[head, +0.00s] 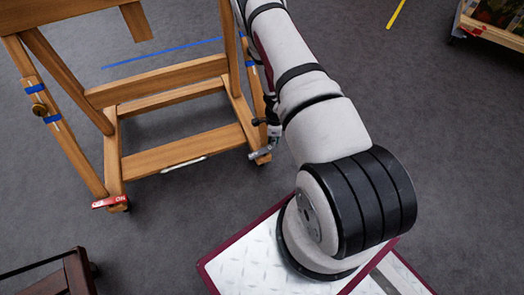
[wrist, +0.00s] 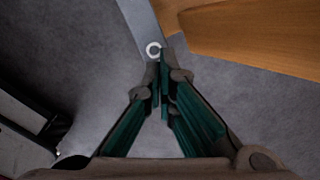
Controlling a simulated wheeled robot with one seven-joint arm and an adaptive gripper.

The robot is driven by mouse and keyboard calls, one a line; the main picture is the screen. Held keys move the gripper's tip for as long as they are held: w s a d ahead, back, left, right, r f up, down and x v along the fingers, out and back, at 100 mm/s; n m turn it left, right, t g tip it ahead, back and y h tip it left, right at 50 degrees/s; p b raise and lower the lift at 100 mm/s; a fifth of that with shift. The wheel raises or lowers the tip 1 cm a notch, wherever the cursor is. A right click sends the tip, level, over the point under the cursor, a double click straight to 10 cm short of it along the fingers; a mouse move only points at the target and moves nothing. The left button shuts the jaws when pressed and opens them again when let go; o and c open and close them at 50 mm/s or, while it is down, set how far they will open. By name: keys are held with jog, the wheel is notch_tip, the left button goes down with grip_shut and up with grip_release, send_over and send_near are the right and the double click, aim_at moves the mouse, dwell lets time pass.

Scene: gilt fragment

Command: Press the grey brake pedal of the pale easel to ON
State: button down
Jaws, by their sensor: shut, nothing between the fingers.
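The pale wooden easel (head: 185,158) stands at the left in the head view. Its grey brake pedal (head: 261,154) is at the foot of the right leg, beside my arm. In the wrist view the grey pedal (wrist: 143,25) is a flat bar with a white ring mark near its end, next to the easel's wood (wrist: 255,35). My gripper (wrist: 160,62) is shut and empty, its fingertips over the ring-marked end of the pedal. I cannot tell whether they touch. In the head view my gripper (head: 273,132) is small, dark and just above the pedal.
A red pedal (head: 110,201) marked ON is at the easel's left foot. A dark wooden piece (head: 62,276) stands at the lower left, and a wooden cart (head: 490,30) at the upper right. Grey carpet (head: 205,215) is clear in front of the easel.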

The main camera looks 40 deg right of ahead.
jog(key=shift+f+b, duration=1.1)
jog(key=shift+f, duration=0.25)
dwell(0.6)
jog(key=shift+r+p, duration=2.25)
jog(key=shift+r, duration=1.35)
